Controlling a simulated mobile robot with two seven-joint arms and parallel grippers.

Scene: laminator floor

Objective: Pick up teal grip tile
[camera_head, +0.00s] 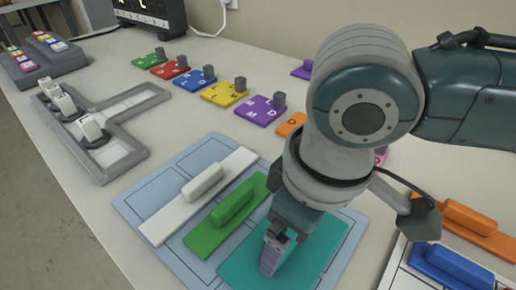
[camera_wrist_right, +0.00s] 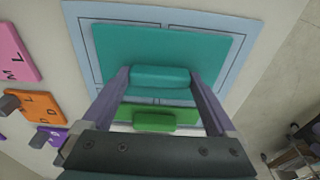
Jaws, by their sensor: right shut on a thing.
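The teal grip tile (camera_head: 325,252) lies on the light blue tray (camera_head: 132,208) at its right end, partly hidden by my right arm in the head view. In the right wrist view the teal tile (camera_wrist_right: 205,47) appears large with its raised teal grip bar between the fingers. My right gripper (camera_head: 274,250) points down at it, and its fingers (camera_wrist_right: 160,78) are shut on the bar. Whether the tile is lifted off the tray I cannot tell. My left gripper is not in view.
A green grip tile (camera_head: 208,238) and a white grip tile (camera_head: 160,224) lie beside it on the tray. Orange (camera_head: 474,226) and blue (camera_head: 450,268) grip tiles lie at the right. Lettered tiles (camera_head: 228,92) line the back; a grey T-shaped tray (camera_head: 112,158) stands left.

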